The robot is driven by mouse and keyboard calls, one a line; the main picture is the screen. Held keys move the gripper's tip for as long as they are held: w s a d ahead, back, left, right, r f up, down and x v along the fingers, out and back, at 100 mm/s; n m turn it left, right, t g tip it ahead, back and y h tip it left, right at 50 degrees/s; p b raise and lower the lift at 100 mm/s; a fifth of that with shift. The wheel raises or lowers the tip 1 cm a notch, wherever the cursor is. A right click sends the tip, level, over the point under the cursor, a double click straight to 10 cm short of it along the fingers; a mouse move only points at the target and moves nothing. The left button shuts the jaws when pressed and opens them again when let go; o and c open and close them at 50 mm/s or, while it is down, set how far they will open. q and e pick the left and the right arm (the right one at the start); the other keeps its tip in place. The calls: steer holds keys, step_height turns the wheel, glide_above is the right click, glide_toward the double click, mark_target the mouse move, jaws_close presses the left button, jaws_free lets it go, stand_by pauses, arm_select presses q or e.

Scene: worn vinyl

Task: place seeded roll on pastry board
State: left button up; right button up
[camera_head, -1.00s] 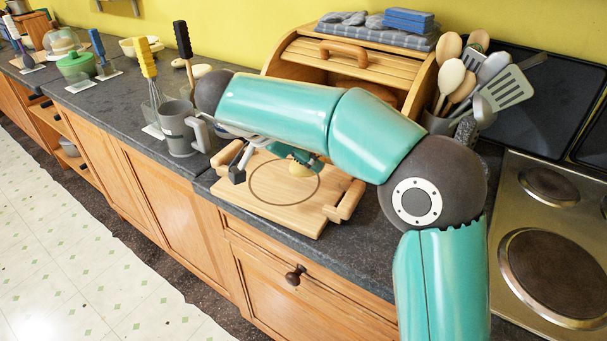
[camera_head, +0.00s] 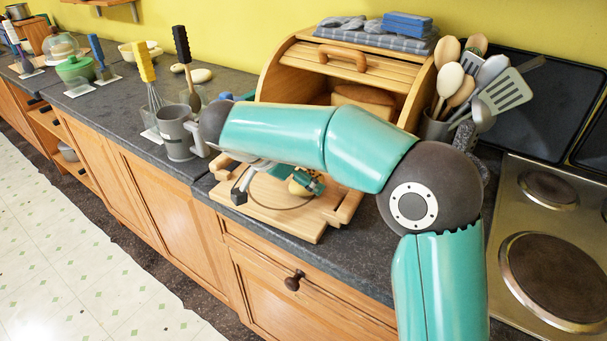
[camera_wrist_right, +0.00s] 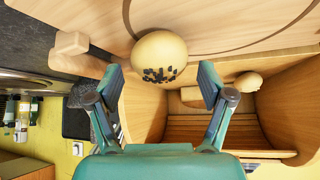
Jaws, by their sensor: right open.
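The seeded roll (camera_wrist_right: 160,57), round and tan with dark seeds on one side, shows in the right wrist view just beyond and between my right fingertips. In the head view the roll (camera_head: 297,188) is over the pastry board (camera_head: 272,220), partly covered by my right gripper (camera_head: 307,182). It appears to rest on the board, though the contact is hidden. The board is pale wood with a ring groove and also shows in the wrist view (camera_wrist_right: 92,14). My right gripper (camera_wrist_right: 160,86) is open, with gaps beside the roll.
The open wooden bread box (camera_head: 290,73) stands behind the board, with a loaf (camera_head: 365,96) inside. A grey mug (camera_head: 178,135) stands left of the board. A utensil crock (camera_head: 437,125) and the stove (camera_head: 545,240) are at the right. The counter's front edge is close to the board.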

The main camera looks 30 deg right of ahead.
steer(key=p+v, duration=0.1)
steer(key=v, duration=1.1)
